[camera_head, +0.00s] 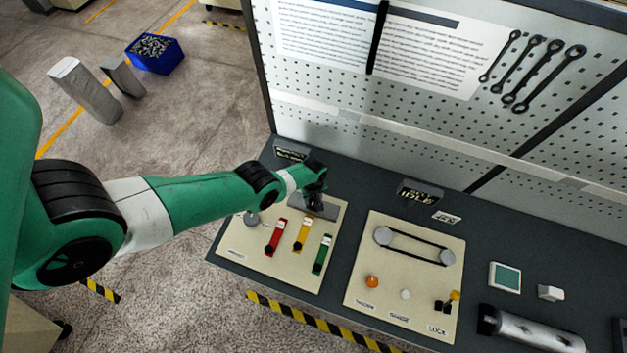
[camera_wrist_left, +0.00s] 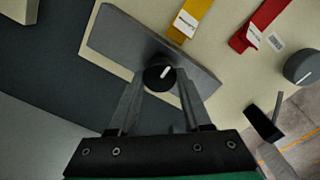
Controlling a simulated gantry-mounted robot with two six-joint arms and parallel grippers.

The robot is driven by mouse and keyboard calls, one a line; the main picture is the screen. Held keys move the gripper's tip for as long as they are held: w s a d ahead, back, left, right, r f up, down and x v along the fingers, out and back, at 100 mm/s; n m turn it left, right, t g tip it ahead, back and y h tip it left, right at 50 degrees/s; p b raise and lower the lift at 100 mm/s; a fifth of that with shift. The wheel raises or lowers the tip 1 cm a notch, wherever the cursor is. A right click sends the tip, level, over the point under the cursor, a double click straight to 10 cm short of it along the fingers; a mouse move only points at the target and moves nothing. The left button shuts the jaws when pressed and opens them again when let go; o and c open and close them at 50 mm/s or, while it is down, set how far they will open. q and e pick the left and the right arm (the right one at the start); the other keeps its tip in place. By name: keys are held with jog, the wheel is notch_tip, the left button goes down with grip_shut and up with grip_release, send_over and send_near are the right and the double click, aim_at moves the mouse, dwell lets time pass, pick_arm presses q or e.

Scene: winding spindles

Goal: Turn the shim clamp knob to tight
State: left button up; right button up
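The shim clamp knob (camera_wrist_left: 160,73) is a round black knob with a white pointer line, on a grey block (camera_wrist_left: 115,36) in the left wrist view. The line points to the upper right of that picture. My left gripper (camera_wrist_left: 161,80) has one finger on each side of the knob. I cannot tell whether the fingers touch it or stand slightly apart. In the head view my left gripper (camera_head: 316,188) is over the grey block (camera_head: 319,208) at the back of the left panel, and the knob is mostly hidden. My right gripper is not in view.
Red (camera_head: 275,237), yellow (camera_head: 303,233) and green (camera_head: 322,254) tagged strips lie on the left panel (camera_head: 259,259), near a grey knob (camera_head: 252,218). The right panel (camera_head: 376,291) carries two belted spindles. A pegboard (camera_head: 400,110) stands behind. A metal cylinder (camera_head: 530,330) lies at front right.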

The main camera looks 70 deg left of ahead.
pick_arm(q)
grip_shut()
jog(key=shift+m, duration=0.4)
jog(key=m, duration=0.3)
jog(key=shift+m, duration=0.4)
jog(key=m, duration=0.4)
jog(key=shift+w+m, duration=0.1)
jog(key=shift+m, duration=0.2)
jog(key=m, duration=0.4)
jog(key=shift+d, duration=0.1)
jog(key=m, duration=0.4)
jog(key=shift+m, duration=0.3)
